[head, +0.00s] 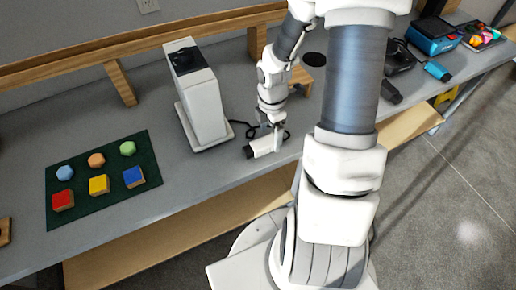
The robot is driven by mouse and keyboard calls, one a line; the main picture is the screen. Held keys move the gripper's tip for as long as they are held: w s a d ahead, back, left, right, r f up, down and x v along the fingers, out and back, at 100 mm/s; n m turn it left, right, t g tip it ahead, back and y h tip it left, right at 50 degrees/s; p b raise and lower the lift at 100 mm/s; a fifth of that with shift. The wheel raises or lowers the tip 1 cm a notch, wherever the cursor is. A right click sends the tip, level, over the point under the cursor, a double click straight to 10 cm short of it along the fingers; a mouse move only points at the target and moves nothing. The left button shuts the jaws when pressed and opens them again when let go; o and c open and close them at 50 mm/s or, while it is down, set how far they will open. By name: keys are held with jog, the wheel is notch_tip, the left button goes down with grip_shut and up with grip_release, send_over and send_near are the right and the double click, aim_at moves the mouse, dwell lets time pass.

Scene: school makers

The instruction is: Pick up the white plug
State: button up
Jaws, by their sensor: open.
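The white plug (262,147) appears to be the small white piece with a dark end lying on the grey table near its front edge. My gripper (272,134) points down right over its right part, jaws open. The fingers cover some of the plug there. I cannot tell whether they touch it. A black cord (243,127) lies on the table just behind the plug, and part of it is hidden behind my gripper.
A tall white device (199,97) stands close to the left of my gripper. A green mat (104,177) with coloured blocks lies further left. A blue box (433,38) and dark tools stand at the right. The table's front edge is close to the plug.

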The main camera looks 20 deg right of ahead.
aim_at(270, 140)
notch_tip(270, 140, down, 4)
jog(key=shift+w+r+b, duration=0.1)
jog(key=shift+r+b, duration=0.1)
jog(key=shift+b, duration=0.1)
grip_shut()
